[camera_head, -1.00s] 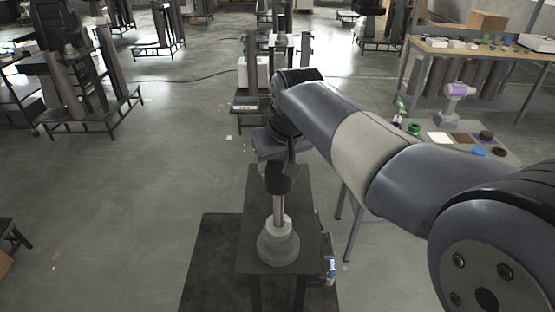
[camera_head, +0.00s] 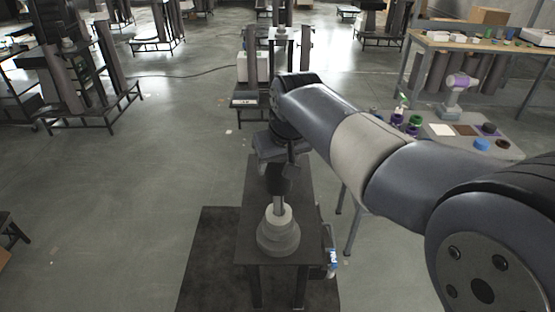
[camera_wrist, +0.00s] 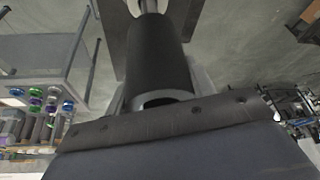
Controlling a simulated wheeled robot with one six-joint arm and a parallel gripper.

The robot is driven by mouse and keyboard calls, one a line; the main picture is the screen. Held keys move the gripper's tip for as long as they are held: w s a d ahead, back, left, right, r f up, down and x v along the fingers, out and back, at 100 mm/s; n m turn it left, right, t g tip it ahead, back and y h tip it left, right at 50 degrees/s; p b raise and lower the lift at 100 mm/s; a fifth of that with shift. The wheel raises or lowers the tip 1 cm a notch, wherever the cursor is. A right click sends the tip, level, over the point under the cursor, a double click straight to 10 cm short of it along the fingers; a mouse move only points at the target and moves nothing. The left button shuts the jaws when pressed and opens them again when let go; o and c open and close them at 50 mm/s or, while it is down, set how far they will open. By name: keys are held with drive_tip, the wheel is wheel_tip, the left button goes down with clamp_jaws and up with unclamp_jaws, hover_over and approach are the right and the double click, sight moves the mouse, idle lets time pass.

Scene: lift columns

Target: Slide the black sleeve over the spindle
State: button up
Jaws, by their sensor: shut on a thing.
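The black sleeve (camera_head: 279,183) hangs upright below my gripper (camera_head: 276,152). In the wrist view the sleeve (camera_wrist: 157,55) runs away from me, its near open end toward the camera. My gripper (camera_wrist: 160,88) is shut on it, with grey finger parts at both sides. The spindle (camera_head: 279,206) is a thin grey upright rod on a stepped round grey base (camera_head: 278,238). The sleeve's lower end is in line with the rod, above the base and apart from it. The rod's top is hidden, so I cannot tell how far it reaches inside the sleeve.
The base stands on a dark narrow stand (camera_head: 250,250) over a black mat (camera_head: 205,265). A small blue and white item (camera_head: 333,262) is at the stand's right side. A side table (camera_head: 470,140) with coloured items stands to the right. The floor at left is open.

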drive_tip(key=shift+f+b, duration=2.7)
drive_tip(key=shift+f, duration=1.3)
drive_tip(key=o, duration=1.6)
drive_tip(key=shift+f, duration=0.1)
drive_tip(key=v, duration=1.1)
drive_tip(key=shift+f, duration=0.1)
